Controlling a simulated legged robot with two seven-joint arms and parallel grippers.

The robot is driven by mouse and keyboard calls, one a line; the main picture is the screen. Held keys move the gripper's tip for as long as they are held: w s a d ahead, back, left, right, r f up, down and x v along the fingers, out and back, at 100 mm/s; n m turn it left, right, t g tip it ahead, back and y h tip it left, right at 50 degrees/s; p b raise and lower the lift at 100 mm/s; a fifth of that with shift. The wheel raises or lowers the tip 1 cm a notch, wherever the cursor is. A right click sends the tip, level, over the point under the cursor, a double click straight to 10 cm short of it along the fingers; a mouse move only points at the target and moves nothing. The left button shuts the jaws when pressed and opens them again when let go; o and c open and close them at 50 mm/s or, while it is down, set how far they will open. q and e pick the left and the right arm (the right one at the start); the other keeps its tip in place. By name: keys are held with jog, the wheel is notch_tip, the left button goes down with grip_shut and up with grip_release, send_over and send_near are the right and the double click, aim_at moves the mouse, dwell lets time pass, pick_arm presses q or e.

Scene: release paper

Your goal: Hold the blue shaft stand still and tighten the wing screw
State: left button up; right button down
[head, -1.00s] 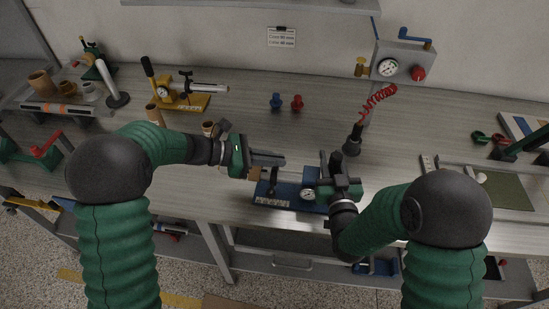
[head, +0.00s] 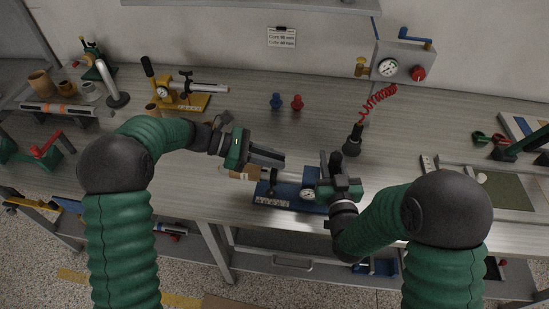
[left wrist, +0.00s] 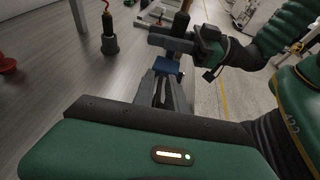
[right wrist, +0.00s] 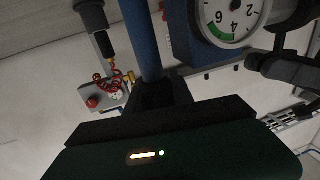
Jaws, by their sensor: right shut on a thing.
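The blue shaft stand (head: 272,196) lies near the bench's front edge, with a round white gauge (head: 308,194) on it. The gauge also shows large in the right wrist view (right wrist: 232,16). My right gripper (head: 330,182) is at the stand's right end, shut on a blue part of it (right wrist: 142,40). My left gripper (head: 276,160) is above the stand's left part, its fingers a narrow gap apart and nothing seen between them. In the left wrist view its tips point at a blue part (left wrist: 167,66). I cannot make out the wing screw.
A brown tube (head: 242,173) lies under my left gripper. A dark tool with a red coiled hose (head: 352,142) stands behind my right gripper. Blue and red pegs (head: 297,102) and a yellow stand (head: 190,101) are further back.

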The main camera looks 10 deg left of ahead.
pick_arm(q)
jog(key=shift+o, duration=0.7)
jog(key=v, duration=1.2)
jog(key=shift+a+f, duration=0.1)
pick_arm(e)
jog(key=c, duration=1.4)
grip_release()
jog(key=shift+r, duration=0.15)
jog(key=o, duration=0.4)
jog(key=shift+f, duration=0.2)
